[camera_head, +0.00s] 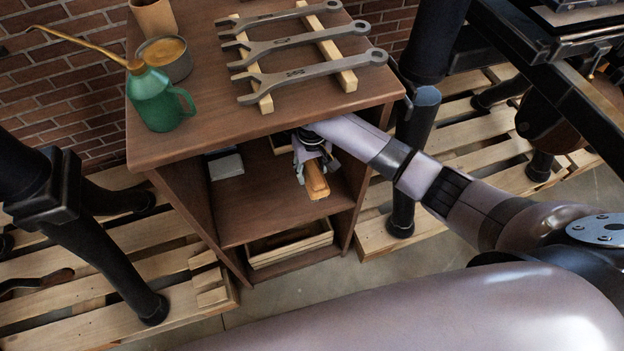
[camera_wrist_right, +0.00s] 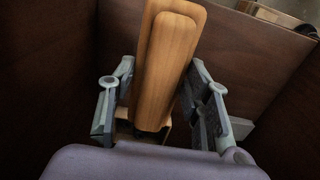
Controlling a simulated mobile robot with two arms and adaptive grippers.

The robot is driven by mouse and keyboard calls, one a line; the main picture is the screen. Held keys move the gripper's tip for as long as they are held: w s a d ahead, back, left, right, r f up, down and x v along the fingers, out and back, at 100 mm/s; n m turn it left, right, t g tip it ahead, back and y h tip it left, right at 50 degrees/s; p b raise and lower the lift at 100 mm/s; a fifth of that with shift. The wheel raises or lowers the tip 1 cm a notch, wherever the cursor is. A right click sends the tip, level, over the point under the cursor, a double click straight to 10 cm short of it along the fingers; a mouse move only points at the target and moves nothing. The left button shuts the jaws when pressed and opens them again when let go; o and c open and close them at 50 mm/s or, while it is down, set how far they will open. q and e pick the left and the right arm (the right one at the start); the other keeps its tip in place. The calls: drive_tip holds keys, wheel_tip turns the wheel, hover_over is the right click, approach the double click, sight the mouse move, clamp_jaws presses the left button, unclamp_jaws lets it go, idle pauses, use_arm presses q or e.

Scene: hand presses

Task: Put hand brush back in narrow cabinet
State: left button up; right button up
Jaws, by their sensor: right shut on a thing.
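The narrow cabinet (camera_head: 278,212) is brown wood with open shelves, and its front faces me. My right gripper (camera_head: 312,166) is inside its upper compartment, under the top board. It is shut on the hand brush (camera_head: 317,182), whose pale wooden part points out of the opening toward me. In the right wrist view the brush (camera_wrist_right: 172,45) stands between the two fingers of my right gripper (camera_wrist_right: 161,70), with dark cabinet walls around. The bristles are not clearly visible, and I cannot tell whether the brush touches the shelf. My left gripper is not in view.
On the cabinet top are a green oil can (camera_head: 162,98), a round tin (camera_head: 166,60) and several wrenches (camera_head: 305,46) on wooden strips. A grey box (camera_head: 226,166) lies left in the upper compartment. A wooden tray (camera_head: 291,246) sits below. Black press legs (camera_head: 401,190) flank the cabinet.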

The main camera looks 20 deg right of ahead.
drive_tip(key=f, duration=0.3)
drive_tip(key=shift+a, duration=0.3)
drive_tip(key=shift+d+f, duration=0.2)
drive_tip(key=shift+f, duration=1.6)
drive_tip(key=shift+b, duration=0.3)
drive_tip(key=shift+f, duration=0.15)
drive_tip(key=o, duration=1)
drive_tip(key=shift+o, duration=0.2)
wheel_tip(320, 180, up, 8)
drive_tip(key=shift+f+p, duration=0.1)
drive_tip(key=shift+p, duration=0.45)
